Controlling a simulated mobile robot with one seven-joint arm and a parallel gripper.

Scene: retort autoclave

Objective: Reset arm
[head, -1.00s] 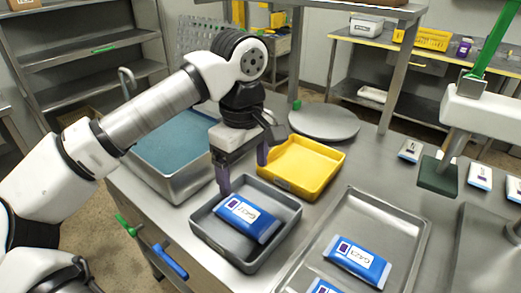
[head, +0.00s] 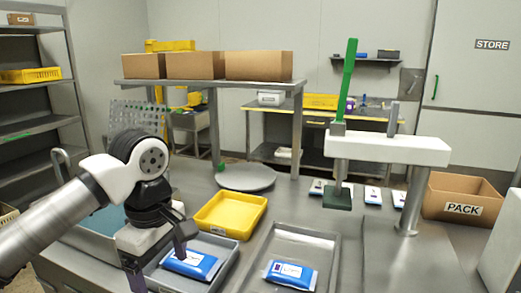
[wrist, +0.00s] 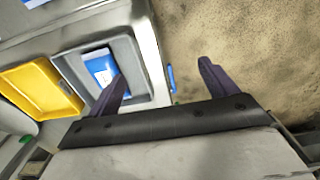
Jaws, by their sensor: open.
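My gripper (head: 158,262) is open and empty at the lower left of the head view, in front of the grey tray (head: 226,271). A blue and white pouch (head: 193,264) lies in that tray, partly hidden behind a finger. In the wrist view the two dark fingers of my gripper (wrist: 164,82) are spread wide, with nothing between them. The wrist view shows the pouch (wrist: 101,72) in the grey tray (wrist: 128,49) beyond the left finger, and bare floor beyond the right finger.
A yellow tray (head: 231,229) stands behind the grey one. A metal tray (head: 328,247) with another blue pouch (head: 291,274) is to the right. A press with a green lever (head: 348,80) and a PACK box (head: 462,203) stand farther right. A round plate (head: 246,177) lies behind.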

